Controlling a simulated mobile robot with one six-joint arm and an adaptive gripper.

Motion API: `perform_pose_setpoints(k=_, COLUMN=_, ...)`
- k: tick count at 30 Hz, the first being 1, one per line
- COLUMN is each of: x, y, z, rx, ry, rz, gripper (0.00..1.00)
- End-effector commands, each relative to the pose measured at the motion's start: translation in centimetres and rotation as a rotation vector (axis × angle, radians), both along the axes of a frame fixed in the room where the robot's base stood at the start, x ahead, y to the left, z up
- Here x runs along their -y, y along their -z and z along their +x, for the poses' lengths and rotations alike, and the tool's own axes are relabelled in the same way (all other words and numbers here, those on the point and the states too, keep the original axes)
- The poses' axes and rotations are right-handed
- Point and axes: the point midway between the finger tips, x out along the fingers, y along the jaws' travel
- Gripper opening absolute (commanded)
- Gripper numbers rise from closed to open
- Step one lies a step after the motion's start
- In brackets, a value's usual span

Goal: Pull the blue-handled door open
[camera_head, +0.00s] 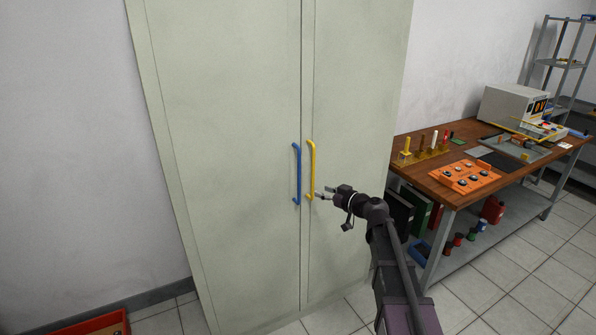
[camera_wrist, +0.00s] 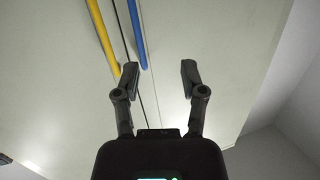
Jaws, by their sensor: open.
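The blue handle (camera_head: 297,174) is a vertical bar on the left door (camera_head: 235,150) of a tall pale green cabinet, near the seam. A yellow handle (camera_head: 312,170) stands beside it on the right door (camera_head: 355,120). Both doors look shut. My gripper (camera_head: 321,195) is in front of the cabinet, by the lower end of the yellow handle in the head view. In the wrist view my gripper (camera_wrist: 159,74) is open and empty. The blue handle (camera_wrist: 137,35) and yellow handle (camera_wrist: 101,38) show there beyond the left finger, with neither seen between the jaws.
A wooden-topped workbench (camera_head: 440,192) with an orange tray (camera_head: 464,190), tools and a boxy instrument (camera_head: 514,103) stands right of the cabinet. A red box (camera_head: 95,323) is on the floor at the lower left. Tiled floor in front of the cabinet looks clear.

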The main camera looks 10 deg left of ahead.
Motion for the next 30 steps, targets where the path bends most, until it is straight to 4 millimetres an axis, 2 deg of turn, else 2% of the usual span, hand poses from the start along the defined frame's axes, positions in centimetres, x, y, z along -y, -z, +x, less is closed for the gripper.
perform_pose_setpoints(k=1, x=-0.1, y=-0.2, z=1.2, rx=0.036, ry=0.016, rz=0.018, gripper=0.54)
perform_pose_setpoints(k=3, x=0.0, y=-0.7, z=2.2, rx=0.081, ry=0.039, rz=0.038, gripper=0.54)
perform_pose_setpoints(k=7, x=0.2, y=-1.4, z=3.4, rx=0.132, ry=0.071, rz=0.060, gripper=0.54)
perform_pose_setpoints(k=23, x=0.1, y=-1.8, z=3.8, rx=0.152, ry=0.084, rz=0.068, gripper=0.54)
perform_pose_setpoints(k=30, x=-0.8, y=-1.8, z=4.8, rx=0.151, ry=0.082, rz=0.067, gripper=0.54)
